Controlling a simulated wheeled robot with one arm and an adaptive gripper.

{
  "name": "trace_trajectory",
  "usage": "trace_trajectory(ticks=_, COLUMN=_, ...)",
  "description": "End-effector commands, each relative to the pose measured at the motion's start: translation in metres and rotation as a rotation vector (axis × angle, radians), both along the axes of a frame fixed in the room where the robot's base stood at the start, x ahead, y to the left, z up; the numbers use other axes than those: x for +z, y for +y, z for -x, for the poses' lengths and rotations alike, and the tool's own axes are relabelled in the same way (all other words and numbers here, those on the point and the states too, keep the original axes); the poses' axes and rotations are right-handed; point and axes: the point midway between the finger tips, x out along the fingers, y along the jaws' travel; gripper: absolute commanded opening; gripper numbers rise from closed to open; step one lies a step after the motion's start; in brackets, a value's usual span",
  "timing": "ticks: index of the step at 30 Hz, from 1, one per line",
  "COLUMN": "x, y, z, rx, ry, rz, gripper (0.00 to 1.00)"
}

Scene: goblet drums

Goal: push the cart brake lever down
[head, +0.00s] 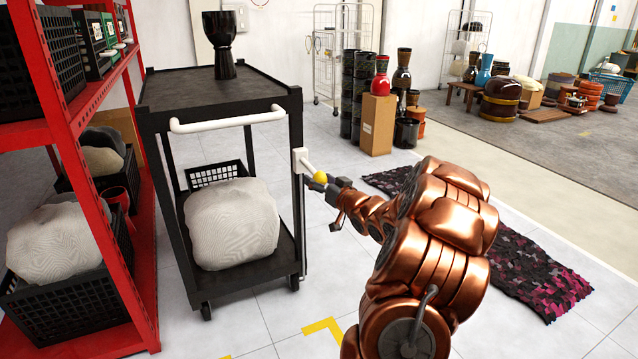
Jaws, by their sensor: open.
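The black cart (270,95) stands left of centre with a white push handle (228,121). The brake lever (309,168) is on the cart's right front post, a pale rod on a white mount that slopes down to the right and ends in a yellow knob (320,177). My gripper (322,186) is at the knob, with its dark fingers just below and beside it. It is open. I cannot tell whether a finger touches the knob. My copper arm reaches in from the lower right.
A black goblet drum (219,45) stands on the cart's top, and a wrapped pale bundle (230,225) sits on its lower shelf. A red rack (140,290) is close on the left. A patterned rug (535,275) lies behind my arm. Several drums stand farther back.

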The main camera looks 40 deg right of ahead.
Motion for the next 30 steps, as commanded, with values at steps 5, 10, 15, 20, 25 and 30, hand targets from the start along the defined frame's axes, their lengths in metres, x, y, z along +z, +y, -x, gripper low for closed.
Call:
trace_trajectory(ticks=5, x=0.0000, y=-0.0001, z=-0.0029, rx=0.000, ry=0.000, rz=-0.001, gripper=0.69)
trace_trajectory(ticks=10, x=0.0001, y=-0.0001, z=-0.0028, rx=0.000, ry=0.000, rz=0.000, gripper=0.69)
trace_trajectory(ticks=15, x=0.0002, y=-0.0002, z=-0.0027, rx=0.000, ry=0.000, rz=0.000, gripper=0.52)
trace_trajectory(ticks=20, x=0.0001, y=-0.0002, z=-0.0027, rx=0.000, ry=0.000, rz=0.000, gripper=0.35)
trace_trajectory(ticks=25, x=0.0001, y=0.0001, z=-0.0028, rx=0.001, ry=0.000, rz=0.000, gripper=0.18)
trace_trajectory(ticks=30, x=0.0003, y=0.0004, z=-0.0029, rx=0.002, ry=0.000, rz=0.001, gripper=0.00)
